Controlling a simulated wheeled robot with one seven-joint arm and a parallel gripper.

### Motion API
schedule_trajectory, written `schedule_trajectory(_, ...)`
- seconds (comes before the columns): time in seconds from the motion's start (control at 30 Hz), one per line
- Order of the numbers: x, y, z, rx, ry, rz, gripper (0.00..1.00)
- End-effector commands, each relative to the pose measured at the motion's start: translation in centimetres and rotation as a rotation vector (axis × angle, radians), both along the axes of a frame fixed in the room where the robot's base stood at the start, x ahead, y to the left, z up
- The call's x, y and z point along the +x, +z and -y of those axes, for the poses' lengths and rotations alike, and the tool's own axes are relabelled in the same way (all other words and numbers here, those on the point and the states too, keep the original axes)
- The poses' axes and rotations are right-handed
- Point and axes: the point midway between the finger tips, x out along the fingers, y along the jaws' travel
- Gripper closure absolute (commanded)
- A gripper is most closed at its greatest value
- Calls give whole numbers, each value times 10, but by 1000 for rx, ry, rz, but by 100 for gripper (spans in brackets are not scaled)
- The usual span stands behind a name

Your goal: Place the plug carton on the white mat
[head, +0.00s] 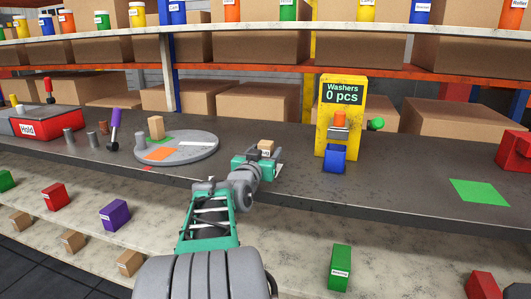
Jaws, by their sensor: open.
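A small tan carton (266,146) with a pale label shows at my gripper (265,162), on or just above the dark bench. The gripper is open, and its body hides the carton's lower part. I cannot tell whether the carton stands between the fingers or just behind them. I cannot read its label, so I cannot confirm that it is the plug carton. The white mat (196,143) is a flat strip on the right part of a round grey turntable (190,153), left of my gripper. Nothing stands on the white mat.
The turntable also bears an orange mat (158,154) and a tan block (156,127) by a green mat (164,140). A purple-handled lever (115,130) stands left of it. A yellow washer dispenser (341,115) reading "0 pcs" stands right of my gripper, with a blue bin (334,158).

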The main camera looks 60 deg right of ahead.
Motion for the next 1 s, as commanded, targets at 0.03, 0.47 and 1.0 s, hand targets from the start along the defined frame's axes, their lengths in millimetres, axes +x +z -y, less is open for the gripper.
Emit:
schedule_trajectory(0.03, 0, 5, 0, 0, 0, 0, 42)
schedule_trajectory(0.47, -14, 4, -95, -2, 5, 1, 42)
schedule_trajectory(1.0, -19, 3, -119, 0, -1, 0, 42)
